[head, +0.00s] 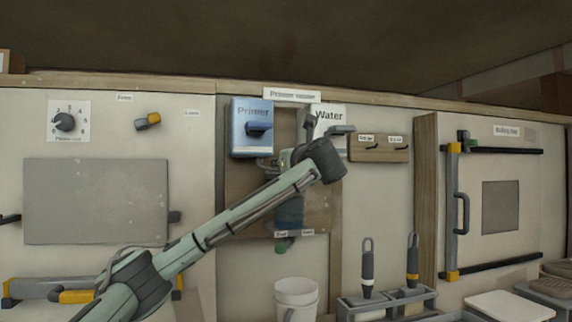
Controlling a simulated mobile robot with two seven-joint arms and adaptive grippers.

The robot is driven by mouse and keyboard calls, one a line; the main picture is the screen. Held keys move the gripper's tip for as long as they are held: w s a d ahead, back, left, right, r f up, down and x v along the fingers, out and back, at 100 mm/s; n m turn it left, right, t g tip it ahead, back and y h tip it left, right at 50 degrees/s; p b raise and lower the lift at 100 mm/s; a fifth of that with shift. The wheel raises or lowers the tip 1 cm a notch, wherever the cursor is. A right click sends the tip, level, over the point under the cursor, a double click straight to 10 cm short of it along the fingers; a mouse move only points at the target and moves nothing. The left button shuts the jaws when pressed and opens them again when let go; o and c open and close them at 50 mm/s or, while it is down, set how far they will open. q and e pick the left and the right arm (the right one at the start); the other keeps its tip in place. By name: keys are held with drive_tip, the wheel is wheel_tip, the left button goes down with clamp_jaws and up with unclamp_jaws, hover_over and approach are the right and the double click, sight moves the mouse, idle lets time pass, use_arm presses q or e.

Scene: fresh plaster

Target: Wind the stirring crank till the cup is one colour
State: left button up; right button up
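The primer station is a brown board (322,222) on the wall, with a blue Primer box (252,128) and a white Water box (328,117) above. A dark bluish vessel (289,213), perhaps the cup, is at its middle, partly behind my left arm. Its contents and their colour cannot be made out. Below it is a small green knob (281,248), perhaps the crank's handle. My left arm reaches across from the lower left, its dark wrist in front of the board. My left gripper is mostly hidden by that wrist; its fingers cannot be made out. My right gripper is out of view.
A white bucket (296,294) stands below the station. A grey rack (388,303) with upright tools is to its right. A wooden block with hooks (379,148) is on the wall right of the Water box. A grey panel (96,201) and dial (66,122) are at left.

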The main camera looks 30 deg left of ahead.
use_arm(q)
drive_tip(key=shift+f, duration=0.25)
clamp_jaws()
